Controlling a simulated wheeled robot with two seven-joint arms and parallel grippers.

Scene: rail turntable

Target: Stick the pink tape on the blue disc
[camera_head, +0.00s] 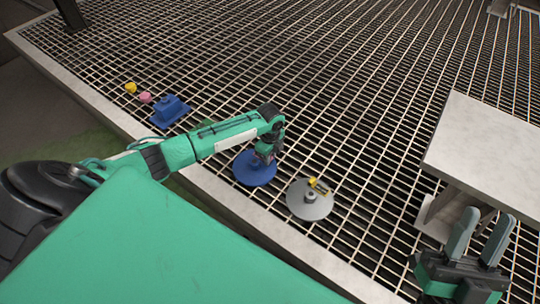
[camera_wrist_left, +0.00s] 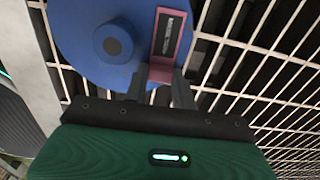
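The blue disc (camera_head: 248,174) lies flat on the grating, below my left gripper (camera_head: 264,156). The pink tape (camera_wrist_left: 157,72) is a pink piece with a dark, lettered panel. It sits between the fingers of my left gripper (camera_wrist_left: 160,88), which look shut on it. The tape overlaps the disc's right side in that view; I cannot tell whether it touches. My right gripper (camera_head: 478,238) is open and empty at the lower right.
A grey disc (camera_head: 298,208) carrying a yellow piece (camera_head: 318,186) lies just right of the blue disc. A blue block-like object (camera_head: 170,112), a pink item (camera_head: 145,97) and a yellow item (camera_head: 131,88) stand at the left. A pale raised table (camera_head: 490,155) is at the right.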

